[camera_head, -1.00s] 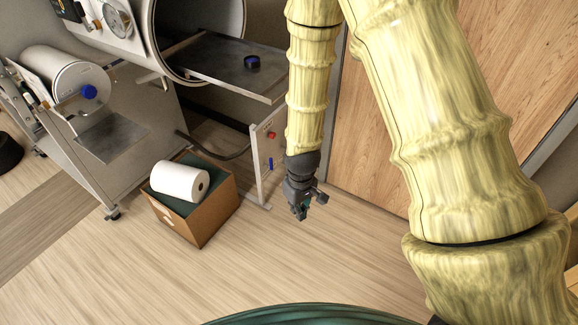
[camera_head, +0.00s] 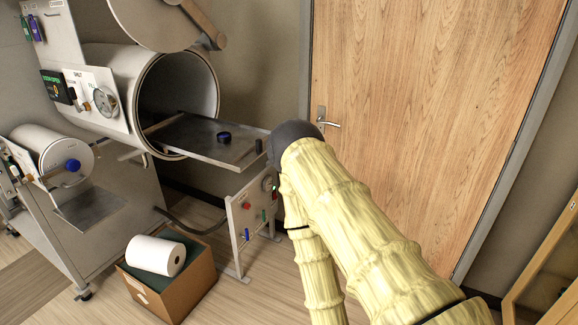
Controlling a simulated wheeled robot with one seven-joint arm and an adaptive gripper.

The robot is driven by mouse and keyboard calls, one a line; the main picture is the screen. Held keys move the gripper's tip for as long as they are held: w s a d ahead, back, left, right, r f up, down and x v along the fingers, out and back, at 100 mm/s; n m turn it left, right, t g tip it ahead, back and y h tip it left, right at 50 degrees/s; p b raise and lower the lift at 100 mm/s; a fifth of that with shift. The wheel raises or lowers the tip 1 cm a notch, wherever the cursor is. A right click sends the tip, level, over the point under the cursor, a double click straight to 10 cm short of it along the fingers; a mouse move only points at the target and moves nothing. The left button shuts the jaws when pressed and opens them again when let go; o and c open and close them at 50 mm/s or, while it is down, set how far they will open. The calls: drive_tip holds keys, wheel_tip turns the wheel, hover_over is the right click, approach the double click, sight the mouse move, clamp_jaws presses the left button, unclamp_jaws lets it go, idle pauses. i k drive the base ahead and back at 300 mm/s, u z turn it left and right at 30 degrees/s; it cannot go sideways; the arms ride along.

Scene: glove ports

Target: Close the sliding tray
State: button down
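The sliding tray (camera_head: 195,139) is a flat grey metal tray. It sticks well out of the round chamber opening (camera_head: 180,98) toward the right, over the floor. A small dark blue round piece (camera_head: 223,136) sits on the tray. A short dark upright piece (camera_head: 258,146) shows at its right end; I cannot tell what it is. My arm's dark joint and pale yellow links are close to the tray's right end in the picture; whether they touch it is unclear. I cannot make out my gripper, which is hidden behind the arm or outside the picture.
The chamber's round door (camera_head: 155,22) stands open above the opening. A small control panel on a stand (camera_head: 250,225) is below the tray. A cardboard box (camera_head: 182,287) with a white roll (camera_head: 156,254) stands on the floor. A wooden door (camera_head: 420,110) is behind my arm.

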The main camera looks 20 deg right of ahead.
sight(193, 135)
drive_tip(key=k, duration=0.85)
drive_tip(key=u, duration=0.75)
drive_tip(key=i, duration=1.45)
drive_tip(key=z, duration=0.9)
drive_tip(key=i, duration=0.4)
drive_tip(key=z, duration=0.4)
